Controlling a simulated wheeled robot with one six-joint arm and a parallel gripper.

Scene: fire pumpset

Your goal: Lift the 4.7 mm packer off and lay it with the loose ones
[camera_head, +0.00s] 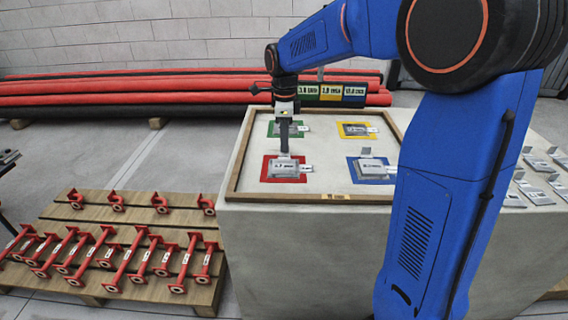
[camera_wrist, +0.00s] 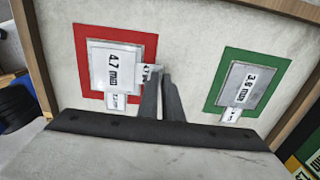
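The 4.7 mm packer (camera_wrist: 113,69) is a pale grey plate with a printed label, lying on a red square (camera_wrist: 84,49). It also shows in the head view (camera_head: 279,170) at the near left of the framed top. My gripper (camera_wrist: 161,74) points down with its fingertips at the small tab on the packer's side. The fingers are close together with a narrow gap; I cannot tell whether they grip the tab. In the head view, my gripper (camera_head: 284,150) stands right above the packer, which appears flat on the red square. The loose packers (camera_head: 541,179) lie at the right, partly behind my arm.
A 3.8 mm packer (camera_wrist: 239,85) lies on a green square. Blue (camera_head: 355,176) and yellow (camera_head: 344,130) squares hold other packers. A wooden rim (camera_head: 300,198) borders the top. A pallet (camera_head: 45,277) with red parts stands at the left; red pipes (camera_head: 130,90) lie behind.

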